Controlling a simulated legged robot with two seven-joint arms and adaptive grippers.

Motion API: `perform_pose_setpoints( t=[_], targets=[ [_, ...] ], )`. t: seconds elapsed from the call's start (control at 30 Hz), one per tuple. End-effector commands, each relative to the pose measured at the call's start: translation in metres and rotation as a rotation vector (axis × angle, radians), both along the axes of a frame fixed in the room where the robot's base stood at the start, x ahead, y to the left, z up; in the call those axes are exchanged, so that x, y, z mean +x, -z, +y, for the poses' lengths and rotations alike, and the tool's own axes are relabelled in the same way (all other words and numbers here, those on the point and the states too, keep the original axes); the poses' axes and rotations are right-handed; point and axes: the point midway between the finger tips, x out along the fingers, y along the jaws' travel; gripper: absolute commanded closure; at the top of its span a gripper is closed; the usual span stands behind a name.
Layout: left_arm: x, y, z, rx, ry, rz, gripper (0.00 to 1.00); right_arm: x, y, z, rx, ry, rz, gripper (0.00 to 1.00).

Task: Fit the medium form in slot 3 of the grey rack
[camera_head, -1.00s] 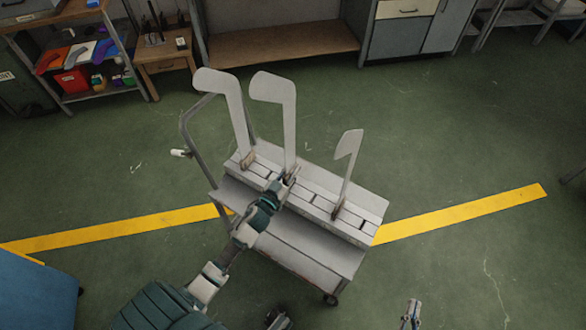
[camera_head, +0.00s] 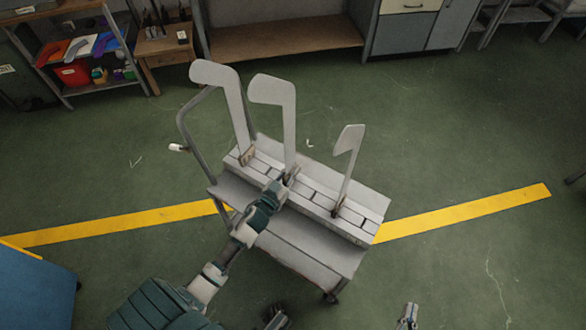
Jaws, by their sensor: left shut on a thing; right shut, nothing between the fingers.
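The medium form (camera_head: 289,120) is a flat, pale grey, upright sock shape with its toe pointing left. My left gripper (camera_head: 289,179) is shut on its lower end, just at the top of the grey rack (camera_head: 319,198). The gripper partly hides the form's foot and the slot there, so I cannot tell how deep it sits. A taller form (camera_head: 234,100) stands in the rack to the left, and a smaller one (camera_head: 346,165) stands to the right. My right gripper (camera_head: 407,318) is shut and empty at the bottom edge, clear of the rack.
The rack is on a grey cart with a lower front ledge (camera_head: 300,248) and a tube handle (camera_head: 188,135) at its left. Dark slot lines show between the medium and small forms. Open green floor surrounds the cart. A blue box (camera_head: 35,290) is at lower left.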

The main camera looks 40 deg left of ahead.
Motion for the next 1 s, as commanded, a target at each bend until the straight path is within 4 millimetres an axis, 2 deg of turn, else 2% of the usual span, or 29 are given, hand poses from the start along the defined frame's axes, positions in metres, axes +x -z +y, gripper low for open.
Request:
perform_pose_setpoints(
  t=[0.57, 0.6, 0.67, 0.7, 1.0],
  targets=[
    [0.0, 0.015, 0.0, -0.001, 0.001, -0.001, 1.0, -0.001, 0.015, 0.0, 0.0, 0.0, 0.016, 1.0],
    [0.0, 0.013, 0.0, 0.0, 0.001, -0.002, 0.73, -0.001, 0.014, 0.0, 0.0, 0.0, 0.013, 1.0],
    [0.0, 0.013, 0.0, 0.0, 0.001, -0.002, 0.58, -0.001, 0.013, 0.0, 0.0, 0.0, 0.013, 1.0],
    [0.0, 0.013, 0.0, 0.0, 0.0, -0.001, 0.53, -0.001, 0.013, 0.0, 0.0, 0.0, 0.013, 1.0],
    [-0.002, 0.015, 0.0, -0.001, 0.0, 0.002, 0.53, -0.001, 0.013, 0.0, 0.0, 0.0, 0.013, 1.0]
  ],
)
